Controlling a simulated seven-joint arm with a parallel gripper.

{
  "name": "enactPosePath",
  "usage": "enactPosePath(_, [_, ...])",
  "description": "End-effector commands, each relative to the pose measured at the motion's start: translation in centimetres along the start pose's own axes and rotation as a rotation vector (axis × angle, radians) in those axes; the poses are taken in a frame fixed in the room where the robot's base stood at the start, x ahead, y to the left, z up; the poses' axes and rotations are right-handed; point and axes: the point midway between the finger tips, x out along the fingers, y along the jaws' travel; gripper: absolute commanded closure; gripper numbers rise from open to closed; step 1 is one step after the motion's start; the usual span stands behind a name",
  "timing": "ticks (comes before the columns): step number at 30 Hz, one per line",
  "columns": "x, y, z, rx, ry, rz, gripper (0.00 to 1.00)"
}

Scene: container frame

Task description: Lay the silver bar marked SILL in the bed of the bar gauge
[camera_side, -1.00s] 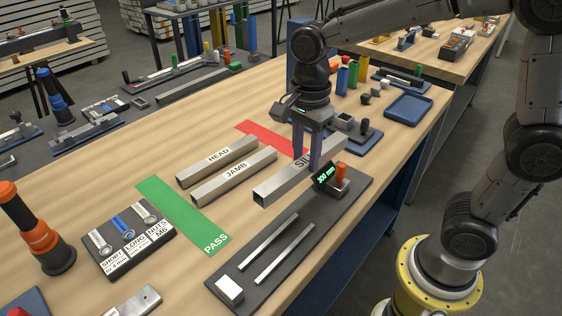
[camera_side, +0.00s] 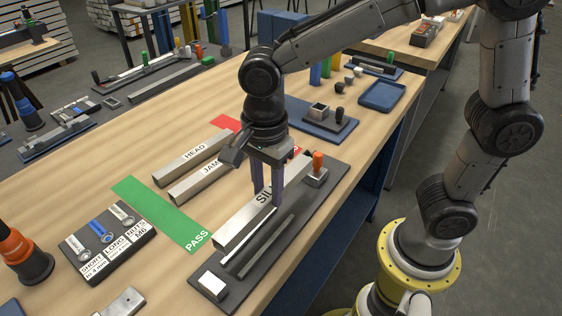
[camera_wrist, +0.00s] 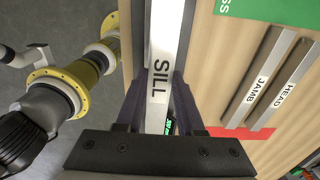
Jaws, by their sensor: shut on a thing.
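The silver bar marked SILL (camera_side: 236,228) is gripped near its middle by my gripper (camera_side: 266,196). In the wrist view the bar (camera_wrist: 168,45) runs lengthwise between my two fingers (camera_wrist: 160,98), with its SILL label facing up. The bar gauge (camera_side: 205,301) is a dark base with two long rails (camera_side: 266,247), a pale end block (camera_side: 212,286) and an orange-knobbed part (camera_side: 318,163). In the side view the bar lies roughly parallel to the rails, over the gauge's far edge. It looks raised, but its exact height is unclear.
Bars marked HEAD (camera_side: 186,160) and JAMB (camera_side: 193,183) lie beyond the gauge. A green PASS mat (camera_side: 160,213) is to the left, and a red mat (camera_side: 226,124) lies behind. A tray of small parts (camera_side: 104,240) stands at left.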

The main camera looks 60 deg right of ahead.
Motion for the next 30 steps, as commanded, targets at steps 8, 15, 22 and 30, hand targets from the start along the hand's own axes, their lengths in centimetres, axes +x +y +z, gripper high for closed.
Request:
enactPosePath(8, [1.3,0.3,0.5,-0.021,0.001,0.001,1.00])
enactPosePath(15, [3.4,0.3,0.5,-0.020,0.001,0.001,1.00])
enactPosePath(22, [4.9,0.3,0.5,-0.020,0.000,0.001,1.00])
enactPosePath(30, [5.6,0.3,0.5,-0.020,0.000,-0.001,1.00])
